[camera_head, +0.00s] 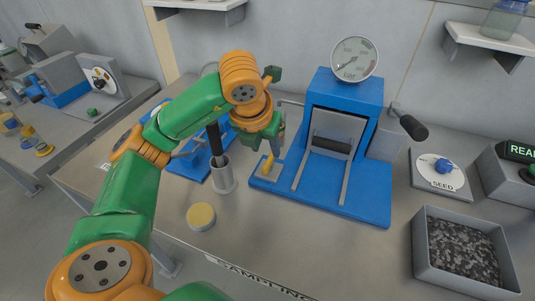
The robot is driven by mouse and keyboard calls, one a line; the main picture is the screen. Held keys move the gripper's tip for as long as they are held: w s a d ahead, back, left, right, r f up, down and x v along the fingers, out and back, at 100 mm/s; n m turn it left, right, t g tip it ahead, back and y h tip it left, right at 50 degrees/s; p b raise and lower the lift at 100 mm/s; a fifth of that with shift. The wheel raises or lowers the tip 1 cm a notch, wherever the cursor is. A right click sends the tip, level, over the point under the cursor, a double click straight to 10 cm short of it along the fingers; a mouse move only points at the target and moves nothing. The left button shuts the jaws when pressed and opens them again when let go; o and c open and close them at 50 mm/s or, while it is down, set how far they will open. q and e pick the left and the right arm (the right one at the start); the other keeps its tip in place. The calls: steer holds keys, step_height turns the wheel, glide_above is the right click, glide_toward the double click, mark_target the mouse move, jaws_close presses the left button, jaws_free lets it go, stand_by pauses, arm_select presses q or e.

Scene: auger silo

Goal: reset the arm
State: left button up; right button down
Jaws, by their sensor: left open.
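My left arm (127,195), green and orange, comes in from the left and reaches over the bench. Its left gripper (274,147) points down beside the left side of the blue press-like machine (345,92). The gripper is open, and its fingers are partly hidden by the wrist. A small yellow piece (268,166) stands on the machine's blue base just below the fingers; I cannot tell if they touch it. My right gripper is not in view.
A round dial gauge (354,59) tops the machine, and a black-handled lever (413,127) sticks out right. A grey metal cup (222,176) and a yellow-topped disc (201,216) stand left. A seed-filled grey tray (425,248) and SEED dial (440,172) are right. The front middle is clear.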

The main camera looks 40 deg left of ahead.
arm_select(q)
steer(key=shift+s+r, duration=0.2)
steer(key=shift+r, duration=0.3)
